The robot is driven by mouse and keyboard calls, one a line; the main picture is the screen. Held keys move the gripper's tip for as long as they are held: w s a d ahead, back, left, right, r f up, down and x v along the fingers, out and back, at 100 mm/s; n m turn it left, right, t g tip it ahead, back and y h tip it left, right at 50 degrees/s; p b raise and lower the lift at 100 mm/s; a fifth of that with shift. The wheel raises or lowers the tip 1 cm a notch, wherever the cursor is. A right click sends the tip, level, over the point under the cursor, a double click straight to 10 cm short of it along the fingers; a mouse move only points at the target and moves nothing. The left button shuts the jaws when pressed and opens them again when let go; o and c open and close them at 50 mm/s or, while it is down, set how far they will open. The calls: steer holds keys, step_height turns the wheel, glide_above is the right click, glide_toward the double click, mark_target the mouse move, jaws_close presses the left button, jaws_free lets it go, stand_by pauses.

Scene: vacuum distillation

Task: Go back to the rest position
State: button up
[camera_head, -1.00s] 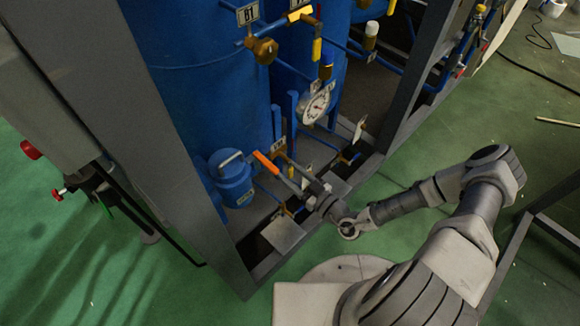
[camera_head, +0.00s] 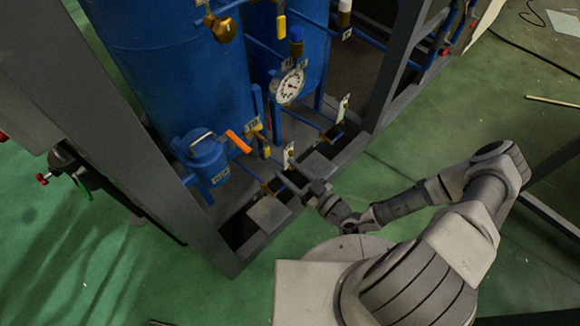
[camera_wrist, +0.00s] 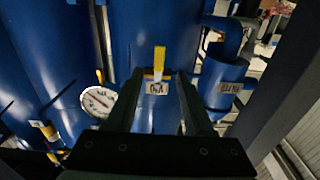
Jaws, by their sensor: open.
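My gripper (camera_head: 290,180) is low at the front of the rig's frame, its jaws pointing in toward the blue tanks. In the wrist view its two dark fingers (camera_wrist: 160,78) stand apart with nothing held. A yellow valve handle with a white tag (camera_wrist: 158,62) shows between the fingertips, farther off. An orange lever (camera_head: 238,142) is to the upper left of the gripper in the head view, apart from it. My arm reaches in from the right over the green floor.
A grey frame post (camera_head: 150,165) and the base rail (camera_head: 258,238) border the rig. A dial gauge (camera_head: 291,86), a small blue canister (camera_head: 205,160) and several pipes are close by. Green floor (camera_head: 430,130) is open on the right.

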stand_by(0.6)
steer(key=s+d+r+m+g+h+p, duration=0.2)
steer(key=s+d+r+m+h, duration=0.1)
steer(key=r, duration=1.3)
steer(key=s+d+r+m+g+h+p, duration=0.2)
steer(key=d+r+h, duration=0.4)
steer(key=r, duration=1)
steer(key=s+d+r+m+g+h+p, duration=0.2)
steer(key=s+d+r, duration=0.4)
steer(key=r, duration=1)
steer(key=shift+s+d+m+h+p, duration=0.15)
steer(key=shift+s+m+h+p, duration=0.2)
steer(key=shift+m+h+p, duration=0.65)
